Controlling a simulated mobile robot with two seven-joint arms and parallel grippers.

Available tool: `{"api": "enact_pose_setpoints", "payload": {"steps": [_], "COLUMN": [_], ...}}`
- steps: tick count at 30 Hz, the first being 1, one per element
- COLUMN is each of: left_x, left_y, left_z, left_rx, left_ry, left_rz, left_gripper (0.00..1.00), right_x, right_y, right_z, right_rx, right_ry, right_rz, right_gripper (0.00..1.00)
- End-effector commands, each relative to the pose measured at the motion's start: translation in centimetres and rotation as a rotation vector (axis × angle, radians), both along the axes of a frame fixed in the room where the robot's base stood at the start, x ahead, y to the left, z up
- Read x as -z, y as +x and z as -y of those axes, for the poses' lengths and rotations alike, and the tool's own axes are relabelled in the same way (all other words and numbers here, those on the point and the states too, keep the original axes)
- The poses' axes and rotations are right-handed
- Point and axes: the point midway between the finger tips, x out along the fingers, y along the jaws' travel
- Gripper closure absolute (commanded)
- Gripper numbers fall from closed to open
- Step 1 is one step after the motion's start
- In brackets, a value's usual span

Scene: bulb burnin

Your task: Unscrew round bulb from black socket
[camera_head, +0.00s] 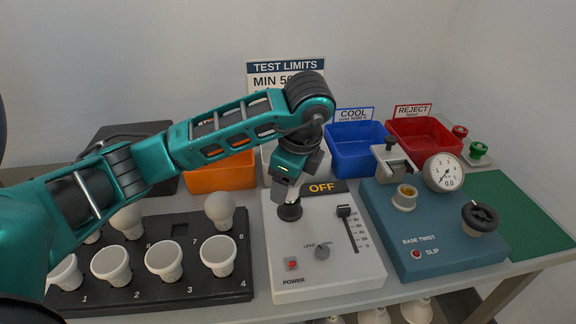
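The black socket (289,212) stands on the top left of the white tester panel (320,270). My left gripper (285,196) points down right over this socket, its fingertips close to the socket's rim. A round bulb (220,208) stands in the black rack (200,282) by number 8, and another round bulb (127,222) stands near number 6. My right gripper is not in view.
The tester shows an OFF display (321,188), a slider (346,225) and a power switch (291,264). A blue base-twist device (430,235) with a gauge stands at right. Orange (220,178), blue (358,150) and red (425,138) bins stand behind. Several cup-shaped bulbs fill the rack's front row.

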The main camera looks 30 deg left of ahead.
Motion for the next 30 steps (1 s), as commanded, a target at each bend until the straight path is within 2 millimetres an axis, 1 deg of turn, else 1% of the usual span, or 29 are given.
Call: {"api": "enact_pose_setpoints", "payload": {"steps": [1, 6, 10, 12, 15, 22, 23, 28, 30], "left_x": [-0.6, -0.6, -0.5, -0.3, 0.1, 0.3, 0.3, 0.2, 0.1], "left_y": [-0.5, -0.9, -1.1, -1.2, -1.2, -1.2, -1.2, -1.0, -1.0], "left_z": [0.0, -0.2, -0.4, -0.5, -0.6, -0.8, -0.8, -0.7, -0.7], "left_rx": [-0.064, -0.324, -0.520, -0.584, -0.632, -0.640, -0.639, -0.637, -0.636], "left_ry": [0.006, 0.010, 0.012, 0.012, 0.015, 0.017, 0.017, 0.011, 0.010], "left_rz": [-0.021, -0.024, -0.025, -0.023, -0.020, -0.018, -0.019, -0.013, -0.011], "left_gripper": [0.67, 0.67, 0.67, 0.67, 0.67, 0.67, 0.34, 0.17, 0.17], "right_x": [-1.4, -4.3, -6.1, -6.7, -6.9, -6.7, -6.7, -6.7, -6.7], "right_y": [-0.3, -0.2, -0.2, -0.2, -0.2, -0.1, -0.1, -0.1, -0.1], "right_z": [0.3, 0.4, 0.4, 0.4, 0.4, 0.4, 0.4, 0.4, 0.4], "right_rx": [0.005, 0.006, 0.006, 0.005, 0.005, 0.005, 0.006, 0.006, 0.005], "right_ry": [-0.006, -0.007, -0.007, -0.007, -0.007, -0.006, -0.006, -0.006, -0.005], "right_rz": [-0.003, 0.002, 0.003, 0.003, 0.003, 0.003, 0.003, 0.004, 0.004], "right_gripper": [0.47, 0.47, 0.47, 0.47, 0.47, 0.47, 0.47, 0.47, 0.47]}}
